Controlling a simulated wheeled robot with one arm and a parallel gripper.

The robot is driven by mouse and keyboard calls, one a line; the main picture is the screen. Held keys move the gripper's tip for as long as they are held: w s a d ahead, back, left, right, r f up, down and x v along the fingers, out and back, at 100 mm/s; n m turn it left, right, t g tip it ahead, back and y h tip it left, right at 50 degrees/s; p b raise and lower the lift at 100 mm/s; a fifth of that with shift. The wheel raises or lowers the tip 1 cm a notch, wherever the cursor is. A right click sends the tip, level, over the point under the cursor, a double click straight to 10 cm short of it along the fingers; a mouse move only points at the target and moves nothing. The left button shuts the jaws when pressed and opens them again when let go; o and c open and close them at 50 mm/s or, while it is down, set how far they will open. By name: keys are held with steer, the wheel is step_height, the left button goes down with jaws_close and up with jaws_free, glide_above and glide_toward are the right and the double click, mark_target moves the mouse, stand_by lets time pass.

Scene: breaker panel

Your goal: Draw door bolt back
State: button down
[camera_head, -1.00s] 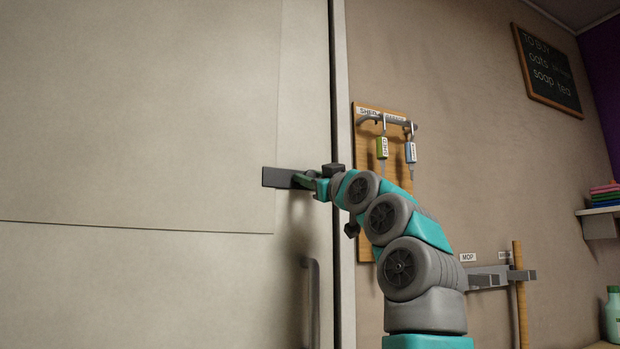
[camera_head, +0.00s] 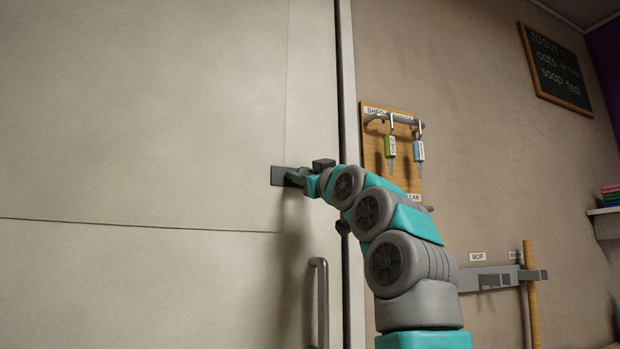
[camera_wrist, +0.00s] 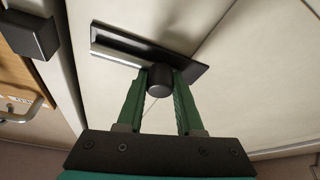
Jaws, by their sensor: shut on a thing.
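The door bolt shows in the wrist view as a long dark plate (camera_wrist: 187,67) with a bright strip along its left part and a round dark knob (camera_wrist: 160,81). In the head view the dark plate (camera_head: 279,175) is on the pale door, near its right edge. My gripper (camera_head: 292,177) is at the plate's right part there. In the wrist view my gripper (camera_wrist: 163,88) has one green finger on each side of the knob and is shut on it. The head view hides the knob behind the fingers.
A dark block (camera_wrist: 30,35) stands left of the plate in the wrist view. A vertical door handle (camera_head: 321,300) is below my arm. To the right, a wooden key board (camera_head: 372,145) with hanging keys and a rail with a broom handle (camera_head: 531,290) are on the wall.

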steer(key=c, duration=0.5)
jaws_free()
steer(key=shift+a, duration=0.2)
steer(key=shift+c, duration=0.2)
steer(key=shift+s+f, duration=0.1)
steer(key=b+v, duration=0.3)
steer(key=v, duration=0.4)
steer(key=shift+s+d+f+b, duration=0.15)
steer(key=shift+s+d+b, duration=0.05)
steer(key=shift+b, duration=0.1)
